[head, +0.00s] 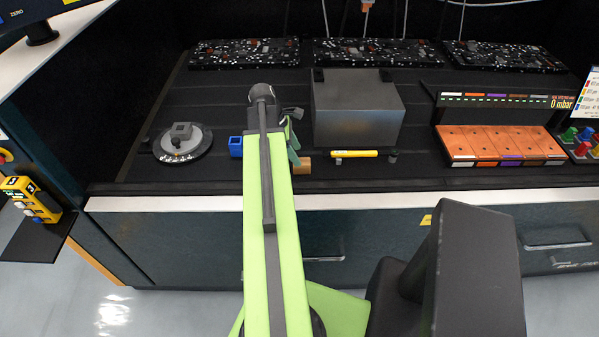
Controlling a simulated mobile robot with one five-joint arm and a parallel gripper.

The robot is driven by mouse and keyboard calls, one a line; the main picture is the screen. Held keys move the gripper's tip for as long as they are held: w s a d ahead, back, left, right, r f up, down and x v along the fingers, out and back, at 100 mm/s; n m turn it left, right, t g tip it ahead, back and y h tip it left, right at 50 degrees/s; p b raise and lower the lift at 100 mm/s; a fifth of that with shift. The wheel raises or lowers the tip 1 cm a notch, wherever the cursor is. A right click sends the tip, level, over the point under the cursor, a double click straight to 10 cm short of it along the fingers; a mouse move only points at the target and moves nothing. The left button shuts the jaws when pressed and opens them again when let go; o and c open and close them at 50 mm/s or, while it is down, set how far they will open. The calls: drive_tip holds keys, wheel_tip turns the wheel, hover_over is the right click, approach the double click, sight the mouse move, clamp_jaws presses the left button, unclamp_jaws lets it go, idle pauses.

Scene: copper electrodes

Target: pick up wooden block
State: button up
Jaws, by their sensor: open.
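The wooden block (304,166) is small and light brown. It rests on the dark bench top near the front edge, just right of my green arm, and its left part may be hidden behind the arm. My gripper (293,150) is at the far end of the arm, mostly hidden by it. It is open and appears close above or beside the block. I cannot tell whether it touches the block.
A blue block (236,146) sits left of my arm. A yellow tool (354,153) lies right of the block. A dark grey box (357,110) stands behind it. A round grey device (183,144) is left; an orange panel (500,144) is right.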

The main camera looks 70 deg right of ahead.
sight(302, 166)
drive_tip(key=b+x, duration=0.5)
drive_tip(key=shift+w+a+f, duration=0.2)
drive_tip(key=shift+a+f, duration=0.05)
drive_tip(key=shift+f, duration=0.05)
drive_tip(key=shift+r, duration=0.2)
clamp_jaws()
